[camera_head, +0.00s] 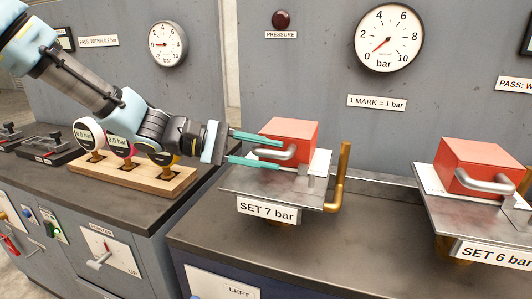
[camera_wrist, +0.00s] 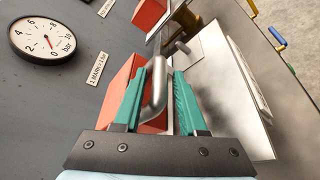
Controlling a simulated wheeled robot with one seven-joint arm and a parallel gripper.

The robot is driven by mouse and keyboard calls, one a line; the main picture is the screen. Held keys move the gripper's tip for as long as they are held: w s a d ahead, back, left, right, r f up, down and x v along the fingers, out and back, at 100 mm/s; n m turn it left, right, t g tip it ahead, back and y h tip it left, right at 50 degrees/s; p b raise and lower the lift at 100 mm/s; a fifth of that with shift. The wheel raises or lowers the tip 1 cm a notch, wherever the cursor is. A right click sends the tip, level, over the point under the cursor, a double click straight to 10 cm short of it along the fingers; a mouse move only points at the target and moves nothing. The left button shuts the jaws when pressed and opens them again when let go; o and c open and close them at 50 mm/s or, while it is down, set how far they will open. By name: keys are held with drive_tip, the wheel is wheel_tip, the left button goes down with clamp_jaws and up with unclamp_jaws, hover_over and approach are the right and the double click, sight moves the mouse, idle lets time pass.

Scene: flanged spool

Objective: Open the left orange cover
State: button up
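The left orange cover (camera_head: 289,130) is a red-orange box on a metal plate labelled SET 7 bar (camera_head: 267,211). It sits flat on the plate and looks closed. Its grey bar handle (camera_head: 283,154) sticks out at the front. My gripper (camera_head: 280,154) reaches in from the left with its teal fingers apart, one above and one below the handle. In the wrist view the handle (camera_wrist: 156,90) runs between the open fingers (camera_wrist: 165,72). I cannot tell whether either finger touches it. The cover (camera_wrist: 120,88) is partly hidden behind a finger there.
A brass pipe (camera_head: 344,177) stands right of the plate. A second red-orange cover (camera_head: 482,163) sits farther right on a plate labelled SET 6 bar. A wooden stand (camera_head: 130,178) with several small gauges is under my arm. A large dial (camera_head: 388,38) hangs behind. The front counter is clear.

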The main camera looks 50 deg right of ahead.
clamp_jaws()
drive_tip(key=shift+f, duration=0.1)
idle(1.0)
